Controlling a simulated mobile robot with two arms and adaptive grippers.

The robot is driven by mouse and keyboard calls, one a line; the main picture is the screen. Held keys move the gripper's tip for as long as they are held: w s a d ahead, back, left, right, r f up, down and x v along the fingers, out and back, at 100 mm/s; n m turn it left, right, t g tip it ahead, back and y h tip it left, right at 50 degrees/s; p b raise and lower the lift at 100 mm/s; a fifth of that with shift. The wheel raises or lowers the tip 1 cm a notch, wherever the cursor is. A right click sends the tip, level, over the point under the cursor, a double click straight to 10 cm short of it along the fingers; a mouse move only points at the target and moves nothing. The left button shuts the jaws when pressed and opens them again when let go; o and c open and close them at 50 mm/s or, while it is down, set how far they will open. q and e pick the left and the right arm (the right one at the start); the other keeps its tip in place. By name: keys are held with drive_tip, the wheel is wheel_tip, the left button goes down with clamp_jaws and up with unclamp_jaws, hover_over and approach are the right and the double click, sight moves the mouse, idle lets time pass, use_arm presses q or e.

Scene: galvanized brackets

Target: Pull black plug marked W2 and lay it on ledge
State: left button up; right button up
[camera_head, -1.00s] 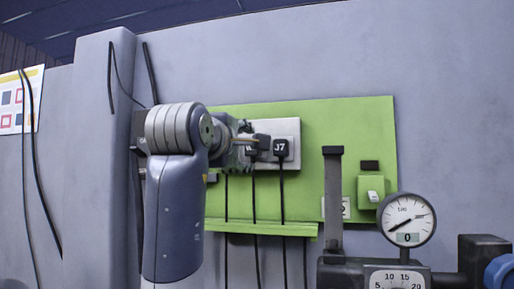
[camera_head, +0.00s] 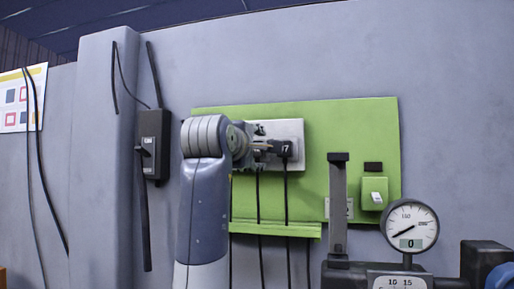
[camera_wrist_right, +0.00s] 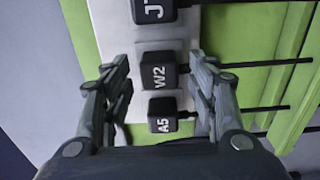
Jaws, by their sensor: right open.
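The black plug marked W2 (camera_wrist_right: 157,71) sits in a pale socket strip (camera_wrist_right: 120,14) in the right wrist view. My right gripper (camera_wrist_right: 158,64) is open, with one finger on each side of W2. I cannot tell whether either finger touches it. In the head view the right gripper (camera_head: 264,146) is at the strip (camera_head: 292,129) and hides most of W2. The green ledge (camera_head: 275,229) runs below the strip and looks empty apart from cords passing it. My left gripper is not in view.
Plug J7 (camera_head: 284,149) is close to the right of the gripper, and plug A5 (camera_wrist_right: 163,115) is on W2's other side. Black cords hang down past the ledge. A grey post (camera_head: 338,205) and a dial gauge (camera_head: 410,226) stand at the right. A black switch box (camera_head: 153,146) is at the left.

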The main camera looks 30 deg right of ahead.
drive_tip(key=shift+x, duration=1.2)
drive_tip(key=shift+c, duration=0.5)
clamp_jaws()
drive_tip(key=shift+a, duration=0.1)
drive_tip(key=shift+s, duration=0.1)
drive_tip(key=shift+s+a, duration=0.1)
drive_tip(key=shift+a, duration=0.05)
drive_tip(key=shift+b+v, duration=1.15)
drive_tip(key=shift+v, duration=1.65)
